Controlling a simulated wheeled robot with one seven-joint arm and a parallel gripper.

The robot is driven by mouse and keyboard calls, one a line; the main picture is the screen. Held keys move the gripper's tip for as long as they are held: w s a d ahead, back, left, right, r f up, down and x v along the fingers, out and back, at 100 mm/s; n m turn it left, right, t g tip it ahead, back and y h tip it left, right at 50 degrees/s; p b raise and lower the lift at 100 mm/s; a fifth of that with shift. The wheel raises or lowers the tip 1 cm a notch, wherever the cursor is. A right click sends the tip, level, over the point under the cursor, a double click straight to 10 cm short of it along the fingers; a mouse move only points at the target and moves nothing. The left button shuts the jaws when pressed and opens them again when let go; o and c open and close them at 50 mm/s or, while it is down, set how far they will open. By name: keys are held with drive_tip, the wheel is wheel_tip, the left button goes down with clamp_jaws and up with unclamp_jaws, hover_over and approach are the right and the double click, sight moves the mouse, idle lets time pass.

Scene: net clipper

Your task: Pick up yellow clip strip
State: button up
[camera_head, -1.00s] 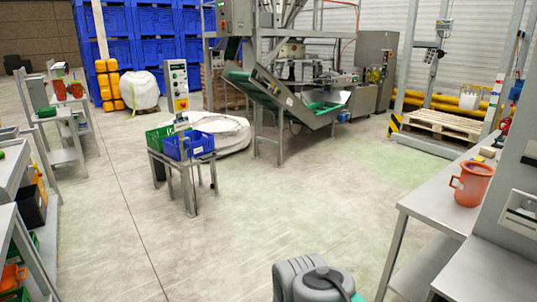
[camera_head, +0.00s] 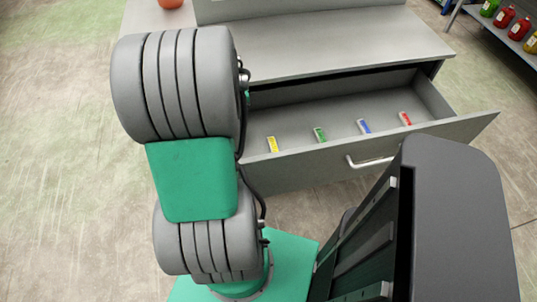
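The yellow clip strip (camera_head: 273,144) lies in an open grey drawer (camera_head: 437,98), at the left of a row of small strips. To its right are a green strip (camera_head: 320,134), a blue strip (camera_head: 363,126) and a red strip (camera_head: 405,118). All of them lie apart from one another on the drawer floor. My arm rises in the left half of the view, to the left of the yellow strip. My gripper does not show.
The drawer front with its metal handle (camera_head: 371,162) stands out from the grey workbench (camera_head: 340,45). An orange pot (camera_head: 171,3) sits on the bench at the top left. A shelf with bottles (camera_head: 505,17) is at the top right. Floor is clear at the left.

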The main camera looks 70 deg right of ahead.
sight(276, 150)
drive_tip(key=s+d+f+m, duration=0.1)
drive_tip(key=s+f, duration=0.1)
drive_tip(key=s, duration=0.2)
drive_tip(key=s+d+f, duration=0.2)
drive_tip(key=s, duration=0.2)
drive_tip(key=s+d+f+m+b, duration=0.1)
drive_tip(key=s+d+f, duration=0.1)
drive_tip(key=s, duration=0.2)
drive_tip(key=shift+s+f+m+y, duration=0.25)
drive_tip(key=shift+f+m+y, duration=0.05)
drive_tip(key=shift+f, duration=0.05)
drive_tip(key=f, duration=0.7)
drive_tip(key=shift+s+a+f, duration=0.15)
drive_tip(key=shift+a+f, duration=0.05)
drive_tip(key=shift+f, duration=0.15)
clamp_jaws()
